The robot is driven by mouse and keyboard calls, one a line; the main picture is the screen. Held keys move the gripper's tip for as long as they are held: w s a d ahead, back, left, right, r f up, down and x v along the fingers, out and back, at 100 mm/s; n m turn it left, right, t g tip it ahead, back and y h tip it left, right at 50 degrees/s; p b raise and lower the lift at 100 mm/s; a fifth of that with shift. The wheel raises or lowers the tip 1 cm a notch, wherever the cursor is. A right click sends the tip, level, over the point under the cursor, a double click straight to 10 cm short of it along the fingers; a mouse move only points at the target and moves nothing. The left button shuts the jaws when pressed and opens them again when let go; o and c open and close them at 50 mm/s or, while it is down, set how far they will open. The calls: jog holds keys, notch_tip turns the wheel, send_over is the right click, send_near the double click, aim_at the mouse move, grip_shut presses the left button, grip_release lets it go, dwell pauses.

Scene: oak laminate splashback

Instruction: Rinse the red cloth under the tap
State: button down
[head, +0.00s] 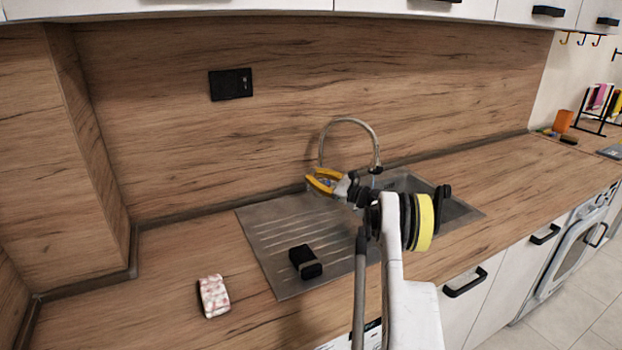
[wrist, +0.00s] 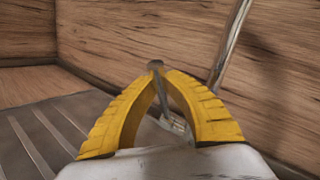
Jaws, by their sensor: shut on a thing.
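My gripper (head: 318,181), with yellow fingers, is over the sink area beside the tap (head: 351,121). In the wrist view my gripper (wrist: 157,72) has its fingertips together on a small grey metal piece (wrist: 156,64). It looks like part of the tap, perhaps its lever, but I cannot tell for sure. The tap's neck (wrist: 231,45) rises behind the right finger. I see no plain red cloth. A small white item with pink-red patches (head: 213,296) lies on the counter at left; I cannot tell whether it is cloth. I cannot make out any running water.
A black block-like item (head: 305,262) lies on the ribbed steel drainer (head: 271,228). My arm hides much of the sink basin (head: 455,209). The wooden wall with a black socket (head: 231,84) stands behind. The counter (head: 530,165) to the right is largely clear.

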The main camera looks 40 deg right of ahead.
jog(key=shift+s+a+f+n+t+b, duration=0.15)
jog(key=shift+s+f+n+t+b, duration=0.2)
jog(key=shift+f, duration=0.2)
jog(key=shift+s+r+t, duration=0.15)
jog(key=shift+t, duration=0.2)
jog(key=c, duration=1.4)
grip_release()
jog(key=shift+c, duration=0.2)
jog(key=shift+s, duration=0.1)
jog(key=r+v, duration=0.3)
jog(key=v, duration=1.1)
jog(key=shift+s+d+f, duration=0.2)
jog(key=shift+s+d, duration=0.15)
jog(key=shift+s, duration=0.15)
